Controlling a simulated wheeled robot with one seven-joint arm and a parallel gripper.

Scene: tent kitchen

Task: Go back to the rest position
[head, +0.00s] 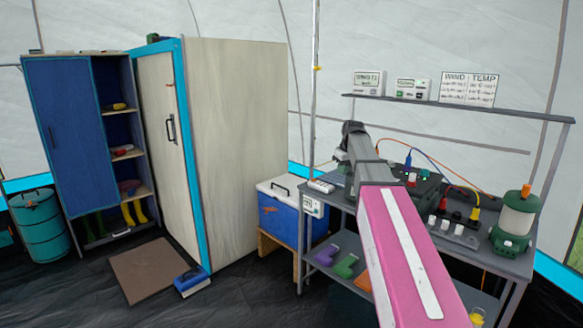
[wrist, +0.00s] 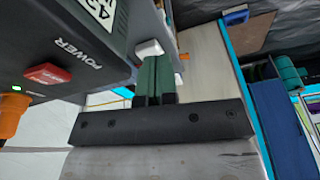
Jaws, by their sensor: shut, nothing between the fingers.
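My gripper (head: 352,128) is at the far end of my pink and grey arm, above the left part of the grey workbench (head: 515,262) in the head view. In the wrist view its two green fingers (wrist: 155,66) are together, with nothing between them. A small white block (wrist: 149,48) shows just beyond the fingertips; I cannot tell whether they touch it. A dark box marked POWER (wrist: 55,28), with a red switch (wrist: 48,74) and an orange knob, is close on the left of the fingers in the wrist view.
A shelf (head: 450,108) with small boxes and cards runs above the bench. A green lantern (head: 515,222) stands at the bench's right. Left of the bench are a blue cooler (head: 279,220) and a tall wooden cabinet (head: 235,140). The dark floor at front left is mostly clear.

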